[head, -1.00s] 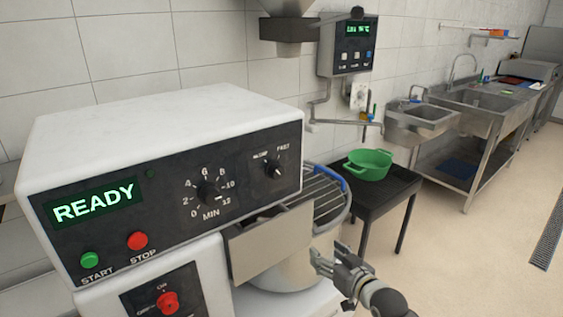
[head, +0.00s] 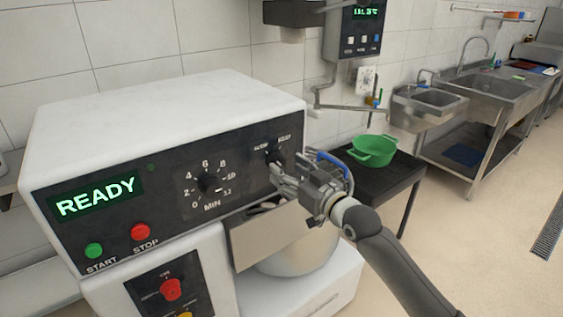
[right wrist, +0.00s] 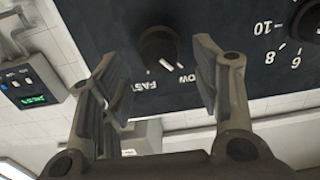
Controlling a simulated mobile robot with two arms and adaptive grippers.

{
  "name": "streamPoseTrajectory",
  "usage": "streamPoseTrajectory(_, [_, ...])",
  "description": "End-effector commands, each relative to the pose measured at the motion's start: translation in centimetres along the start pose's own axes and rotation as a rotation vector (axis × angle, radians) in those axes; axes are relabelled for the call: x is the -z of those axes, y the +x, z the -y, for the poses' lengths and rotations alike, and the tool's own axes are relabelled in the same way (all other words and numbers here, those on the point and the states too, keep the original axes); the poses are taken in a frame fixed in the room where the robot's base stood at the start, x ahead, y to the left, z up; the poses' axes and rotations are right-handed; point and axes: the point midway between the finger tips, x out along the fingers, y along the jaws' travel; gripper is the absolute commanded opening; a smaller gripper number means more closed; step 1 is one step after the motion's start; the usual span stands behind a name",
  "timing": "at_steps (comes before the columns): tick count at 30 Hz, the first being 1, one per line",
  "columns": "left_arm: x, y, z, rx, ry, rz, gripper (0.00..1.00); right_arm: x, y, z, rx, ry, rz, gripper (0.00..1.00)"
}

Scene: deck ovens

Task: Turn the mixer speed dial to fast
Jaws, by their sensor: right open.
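The black speed dial (head: 273,156) sits at the right end of the mixer's dark control panel (head: 150,208), under the SLOW and FAST labels. My right gripper (head: 280,172) is open in front of the dial. In the right wrist view its fingers (right wrist: 160,68) stand apart on either side of the dial, and I see no contact. A finger partly covers the SLOW label. My left gripper is not in view.
The minute timer knob (head: 207,182) is left of the speed dial. Green START (head: 93,251) and red STOP (head: 139,231) buttons are at lower left. The mixing bowl (head: 297,254) is below my gripper. A green bowl (head: 373,153) stands on a dark table behind.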

Motion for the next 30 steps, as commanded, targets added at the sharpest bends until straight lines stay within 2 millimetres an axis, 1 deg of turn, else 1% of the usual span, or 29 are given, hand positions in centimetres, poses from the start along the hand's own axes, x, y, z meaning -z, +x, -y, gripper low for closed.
streamPoseTrajectory(1, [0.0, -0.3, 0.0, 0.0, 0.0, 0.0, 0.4, 0.2, 0.8, 0.1, 0.001, 0.0, -0.001, 0.58])
streamPoseTrajectory(3, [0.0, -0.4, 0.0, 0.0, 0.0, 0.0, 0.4, 0.2, 1.6, 0.0, 0.0, -0.001, 0.0, 0.58])
streamPoseTrajectory(9, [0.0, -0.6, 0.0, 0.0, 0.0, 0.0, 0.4, 0.1, 3.1, 0.0, -0.001, -0.001, 0.0, 0.58])
streamPoseTrajectory(15, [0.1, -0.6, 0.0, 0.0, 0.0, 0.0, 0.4, 0.0, 3.5, 0.0, 0.0, -0.001, 0.0, 0.58])
streamPoseTrajectory(21, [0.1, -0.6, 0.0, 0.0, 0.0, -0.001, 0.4, 0.0, 3.5, 0.0, 0.0, -0.001, 0.0, 0.58])
streamPoseTrajectory(22, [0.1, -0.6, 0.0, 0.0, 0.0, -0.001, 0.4, 0.0, 3.5, 0.0, 0.0, -0.001, 0.0, 0.56])
streamPoseTrajectory(23, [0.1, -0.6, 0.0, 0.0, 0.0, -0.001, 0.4, 0.0, 3.5, 0.0, 0.0, -0.001, 0.0, 0.53])
streamPoseTrajectory(30, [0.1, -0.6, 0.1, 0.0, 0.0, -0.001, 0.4, 0.0, 3.5, 0.0, 0.0, -0.001, 0.0, 0.22])
